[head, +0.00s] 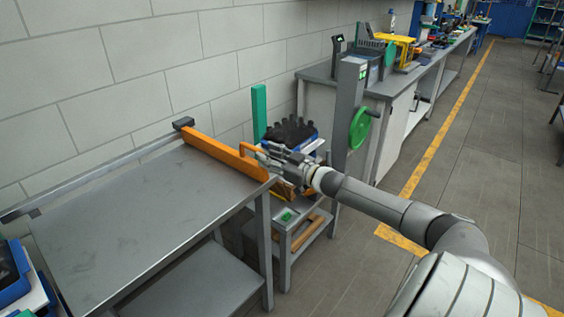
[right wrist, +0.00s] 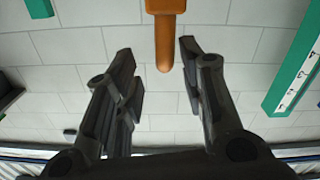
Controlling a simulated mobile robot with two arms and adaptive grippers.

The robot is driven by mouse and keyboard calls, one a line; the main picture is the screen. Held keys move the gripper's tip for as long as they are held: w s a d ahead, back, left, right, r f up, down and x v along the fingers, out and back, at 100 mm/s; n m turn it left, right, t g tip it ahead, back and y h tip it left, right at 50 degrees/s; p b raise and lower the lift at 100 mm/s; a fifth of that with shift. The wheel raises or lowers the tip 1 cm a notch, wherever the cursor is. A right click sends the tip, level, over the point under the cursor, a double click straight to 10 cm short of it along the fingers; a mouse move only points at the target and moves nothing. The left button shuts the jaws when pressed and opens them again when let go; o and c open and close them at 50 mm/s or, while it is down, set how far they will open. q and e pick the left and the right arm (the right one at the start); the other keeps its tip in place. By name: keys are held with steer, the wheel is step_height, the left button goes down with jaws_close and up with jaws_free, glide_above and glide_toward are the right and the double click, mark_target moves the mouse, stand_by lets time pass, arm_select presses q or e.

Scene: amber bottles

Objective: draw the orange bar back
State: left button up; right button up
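The orange bar (head: 222,155) stands across the far end of the grey metal table, at the end of a rail. An orange handle (head: 247,147) sticks up near the bar's right end. My right gripper (head: 266,154) is at this handle, coming in from the right. In the right wrist view an orange handle end (right wrist: 165,42) reaches down between the tips of my right gripper (right wrist: 157,52). The fingers are apart, with a gap on either side of the handle. My left gripper is not in view.
The grey rail (head: 110,168) runs along the wall side of the table (head: 150,205), whose top is bare. Beyond stand a small trolley (head: 300,228), a green upright (head: 259,112) and a post with a green handwheel (head: 360,128). A blue-edged container sits at lower left.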

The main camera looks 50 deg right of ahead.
steer(key=shift+s, duration=2.35)
steer(key=s+d+f+m+g+h, duration=0.15)
steer(key=s+f, duration=0.25)
steer(key=f, duration=0.8)
steer(key=s+d+f+m+g+h, duration=0.1)
steer(key=s+f+g+h, duration=0.2)
steer(key=f, duration=0.9)
steer(key=s+a+f+g, duration=0.2)
steer(key=s+f, duration=0.4)
steer(key=f, duration=0.2)
steer(key=s+a+f+g, duration=0.25)
steer(key=s+f, duration=0.25)
steer(key=f, duration=0.3)
steer(key=s+a+f+g+y, duration=0.2)
steer(key=s+a+f+g, duration=0.2)
steer(key=s+a+f, duration=1.1)
steer(key=s+a+f+n+g+y, duration=0.1)
steer(key=s+a+f+g, duration=0.3)
steer(key=s+a, duration=1)
step_height(320, 180, down, 2)
steer(key=shift+s+a+f+n, duration=0.1)
steer(key=shift+s+a+n, duration=0.2)
steer(key=shift+s+n, duration=0.25)
